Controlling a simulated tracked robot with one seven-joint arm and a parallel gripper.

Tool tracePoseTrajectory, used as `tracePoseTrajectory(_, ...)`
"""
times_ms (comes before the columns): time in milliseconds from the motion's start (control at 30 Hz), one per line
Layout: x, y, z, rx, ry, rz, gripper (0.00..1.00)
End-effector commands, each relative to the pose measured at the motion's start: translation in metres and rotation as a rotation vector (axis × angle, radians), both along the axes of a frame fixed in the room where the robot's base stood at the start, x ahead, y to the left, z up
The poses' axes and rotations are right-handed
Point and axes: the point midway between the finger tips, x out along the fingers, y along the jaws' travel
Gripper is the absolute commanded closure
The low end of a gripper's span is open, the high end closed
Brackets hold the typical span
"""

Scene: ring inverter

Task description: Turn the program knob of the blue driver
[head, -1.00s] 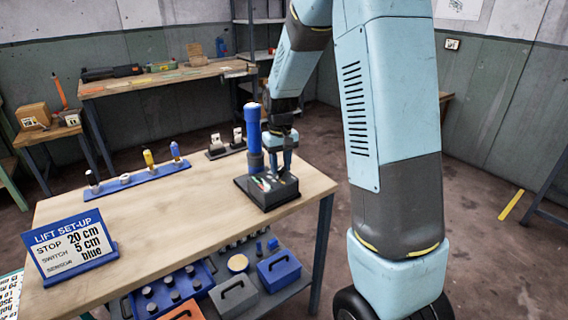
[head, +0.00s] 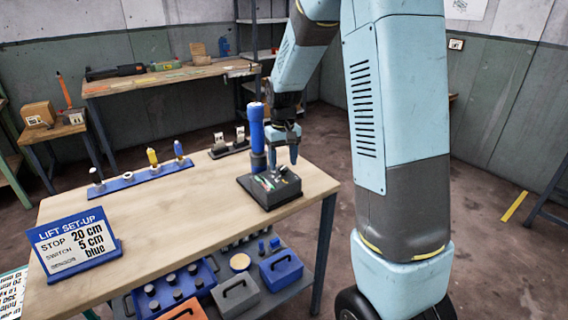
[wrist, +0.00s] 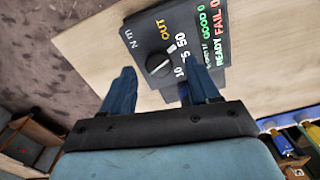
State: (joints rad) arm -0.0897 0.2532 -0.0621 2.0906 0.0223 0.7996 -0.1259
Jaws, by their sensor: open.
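The blue driver (head: 257,128) stands upright at the left back of a dark box (head: 268,191) near the table's right end. A round black knob (wrist: 158,63) with a pale mark shows on the box's top face in the wrist view, between the words "N m" and "OUT" and several numbers. I cannot tell from the pictures whether this is the driver's program knob. My gripper (head: 283,158) points down above the box, right of the driver. In the wrist view my gripper (wrist: 160,72) is open and empty, its two fingers apart on either side of the knob's line.
A blue rack (head: 140,180) with several small tools lies on the table (head: 190,215). A sign reading "LIFT SET-UP" (head: 75,240) stands front left. A small dark stand (head: 229,148) is behind the driver. The table's middle is clear.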

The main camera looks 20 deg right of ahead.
Motion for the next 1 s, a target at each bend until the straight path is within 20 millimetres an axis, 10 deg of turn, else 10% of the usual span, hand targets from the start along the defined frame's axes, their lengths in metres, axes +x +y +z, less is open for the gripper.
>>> tracePoseTrajectory(500,0.003,0.000,0.097,0.000,-0.003,0.001,0.39)
tracePoseTrajectory(1000,0.003,0.000,0.120,0.000,0.001,0.001,0.39)
